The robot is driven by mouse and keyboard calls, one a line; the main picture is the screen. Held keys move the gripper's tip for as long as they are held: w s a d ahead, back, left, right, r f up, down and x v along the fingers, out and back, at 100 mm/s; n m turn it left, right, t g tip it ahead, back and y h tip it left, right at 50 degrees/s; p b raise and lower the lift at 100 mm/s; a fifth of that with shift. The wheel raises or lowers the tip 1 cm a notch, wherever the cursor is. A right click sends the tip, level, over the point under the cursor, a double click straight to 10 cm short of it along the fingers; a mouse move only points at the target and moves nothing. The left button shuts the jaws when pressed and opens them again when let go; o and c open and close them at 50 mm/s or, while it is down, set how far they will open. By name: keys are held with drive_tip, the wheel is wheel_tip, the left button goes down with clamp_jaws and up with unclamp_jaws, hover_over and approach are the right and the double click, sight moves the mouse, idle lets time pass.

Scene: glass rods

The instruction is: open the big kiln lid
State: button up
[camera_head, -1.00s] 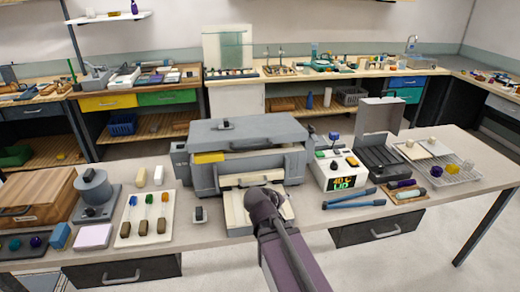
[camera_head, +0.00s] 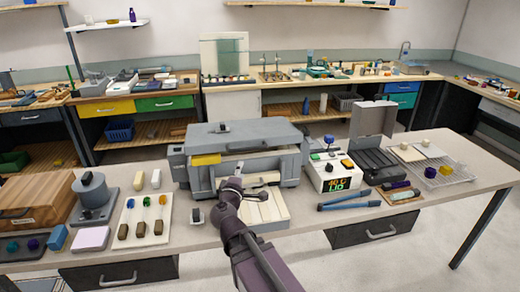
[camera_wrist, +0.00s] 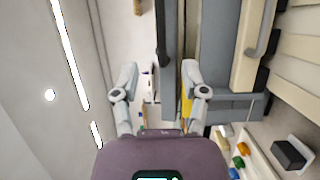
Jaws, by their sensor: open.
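The big kiln (camera_head: 290,168) is a grey box at the middle of the bench, with a yellow label (camera_head: 206,159) at its front left. Its grey lid (camera_head: 262,135) lies down over the body, and a small dark fitting (camera_head: 221,127) sits on top of it. My gripper (camera_head: 232,178) is open and empty, in front of the kiln's left half and below the lid's top. In the wrist view my gripper (camera_wrist: 160,85) has its two fingers spread, with the kiln's edge and the label showing beyond and between them. I cannot tell how far the fingertips are from the lid.
A cream slab (camera_head: 265,212) lies before the kiln. A controller box (camera_head: 334,172) with a lit display stands right of it, with blue-handled tongs (camera_head: 350,203) in front. A rod tray (camera_head: 146,215) and a grey round pot (camera_head: 94,193) stand left. The space above the kiln is clear.

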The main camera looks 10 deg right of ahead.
sight(251, 149)
drive_tip(key=shift+d, duration=0.2)
drive_tip(key=shift+w, duration=0.15)
drive_tip(key=x, duration=1.3)
drive_tip(key=shift+w+d+f, duration=0.1)
drive_tip(key=shift+w+d, duration=0.15)
drive_tip(key=shift+d, duration=0.1)
